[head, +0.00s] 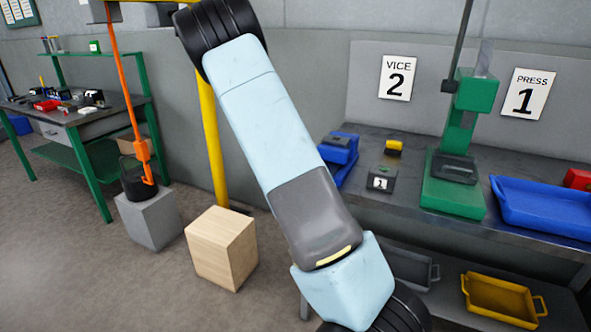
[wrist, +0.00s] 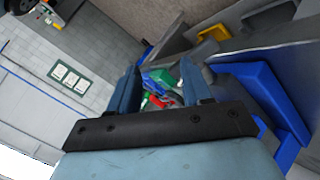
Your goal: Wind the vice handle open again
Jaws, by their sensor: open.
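The sign reading VICE 2 (head: 397,78) is on the grey back panel above the bench. Below and left of it, a blue object with a dark top (head: 340,150) stands on the bench, partly hidden behind my arm. I cannot tell for sure that it is the vice, and no handle shows clearly. My gripper (wrist: 159,76) is in the wrist view, with two blue fingers apart. Small green, red and blue things (wrist: 158,82) show between and beyond the fingers, too small to tell apart. My gripper is outside the head view.
A green press (head: 463,150) stands on the bench (head: 405,143) beside a blue tray (head: 545,205). A small block marked 1 (head: 381,180) and a yellow-topped block (head: 393,147) stand left of it. A yellow tray (head: 502,298) is below. A wooden block (head: 222,250) stands on the floor.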

